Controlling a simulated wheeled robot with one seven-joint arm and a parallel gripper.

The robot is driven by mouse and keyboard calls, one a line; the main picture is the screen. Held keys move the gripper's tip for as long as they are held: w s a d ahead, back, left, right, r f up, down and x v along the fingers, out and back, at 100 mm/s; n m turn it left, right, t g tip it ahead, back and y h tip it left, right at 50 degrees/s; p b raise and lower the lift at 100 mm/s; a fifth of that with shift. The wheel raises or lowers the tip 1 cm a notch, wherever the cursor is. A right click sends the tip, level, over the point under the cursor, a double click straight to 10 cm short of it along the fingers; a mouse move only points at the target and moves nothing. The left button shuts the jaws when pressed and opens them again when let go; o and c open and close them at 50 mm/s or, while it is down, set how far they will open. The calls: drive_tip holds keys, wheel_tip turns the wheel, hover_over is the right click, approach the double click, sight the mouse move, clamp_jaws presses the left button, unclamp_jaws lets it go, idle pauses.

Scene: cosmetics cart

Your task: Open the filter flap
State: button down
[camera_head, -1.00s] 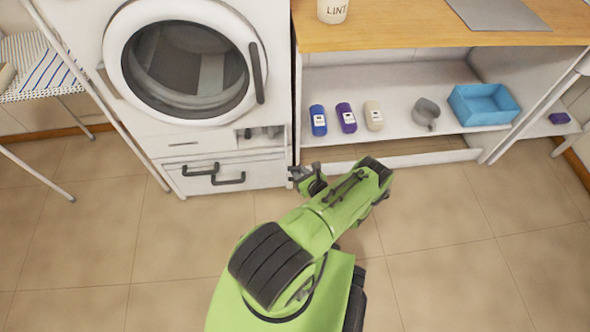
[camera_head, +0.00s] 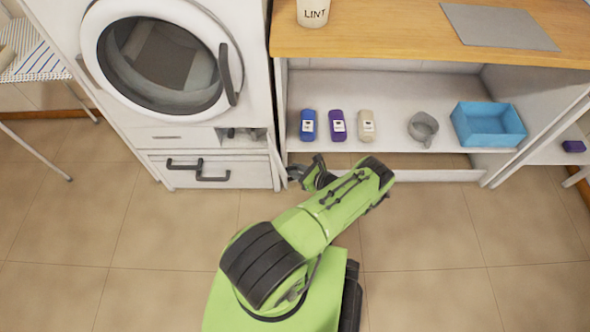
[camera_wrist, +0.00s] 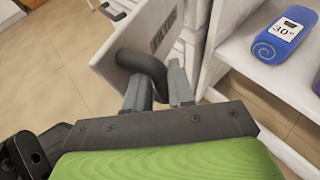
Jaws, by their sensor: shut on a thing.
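The filter flap (camera_wrist: 163,38) is a pale panel with dark lettering, seen at an angle in the wrist view. Its dark curved handle (camera_wrist: 143,62) stands out from the panel. My gripper (camera_wrist: 158,88) is shut on this handle, with its grey fingers at the handle's lower end. In the head view, my gripper (camera_head: 294,173) is low by the right front corner of the white washing machine (camera_head: 260,70).
The tiled floor around me is clear.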

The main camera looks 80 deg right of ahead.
drive_tip(key=shift+w+d+r, duration=0.2)
drive_tip(key=shift+w+r, duration=0.1)
drive_tip(key=shift+r, duration=0.05)
drive_tip(key=c, duration=1.3)
unclamp_jaws()
drive_tip(key=shift+c, duration=0.2)
drive_tip(key=shift+s+r, duration=0.1)
drive_tip(key=shift+s, duration=0.2)
drive_tip(key=p+v, duration=0.2)
drive_tip(key=v, duration=1.3)
drive_tip(key=shift+a+f, duration=0.35)
drive_tip(key=shift+s, duration=0.1)
